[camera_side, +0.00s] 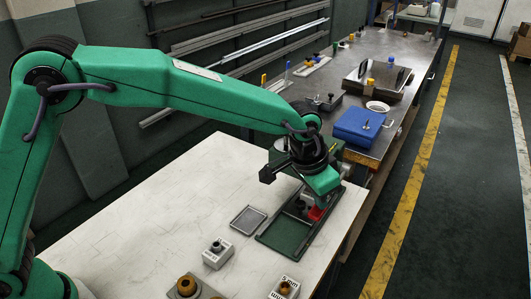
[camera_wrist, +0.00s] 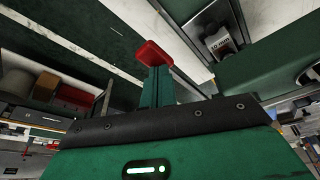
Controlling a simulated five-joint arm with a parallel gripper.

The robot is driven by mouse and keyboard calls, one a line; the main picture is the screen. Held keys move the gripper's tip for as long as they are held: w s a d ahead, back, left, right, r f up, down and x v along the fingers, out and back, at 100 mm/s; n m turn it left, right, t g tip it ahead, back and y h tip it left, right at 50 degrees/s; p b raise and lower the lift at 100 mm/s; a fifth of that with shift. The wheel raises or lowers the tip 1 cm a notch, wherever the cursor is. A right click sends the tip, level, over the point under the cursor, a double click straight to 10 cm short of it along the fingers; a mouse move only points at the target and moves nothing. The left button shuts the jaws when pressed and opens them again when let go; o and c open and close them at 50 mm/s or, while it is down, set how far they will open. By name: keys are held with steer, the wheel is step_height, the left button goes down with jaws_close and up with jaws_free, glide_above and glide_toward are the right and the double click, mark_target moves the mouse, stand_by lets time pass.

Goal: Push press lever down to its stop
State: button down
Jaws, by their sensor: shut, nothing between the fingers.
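A red piece (camera_side: 317,213), which looks like the press lever's grip, shows just below my gripper (camera_side: 322,196) in the side view. In the wrist view the red piece (camera_wrist: 153,53) lies at the end of my shut green fingers (camera_wrist: 158,78). I cannot tell whether they touch. A grey metal part (camera_side: 307,196) stands beside my gripper, at the far end of a dark green plate (camera_side: 285,236) on the white table. My gripper hides most of the press and lever, so the lever's angle is unclear. A grey block marked "30 mm" (camera_wrist: 221,43) shows in the wrist view.
A small grey tray (camera_side: 248,220) lies left of the green plate. Knobbed blocks (camera_side: 218,254) stand toward the front of the white table (camera_side: 150,215). A blue box (camera_side: 358,125) sits on the bench behind. Bare table lies to the left.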

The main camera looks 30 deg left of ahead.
steer(key=shift+f, duration=1)
steer(key=shift+r, duration=0.1)
step_height(320, 180, up, 11)
steer(key=shift+f, duration=0.2)
stand_by(2.1)
steer(key=shift+r, duration=0.1)
steer(key=shift+r, duration=1.9)
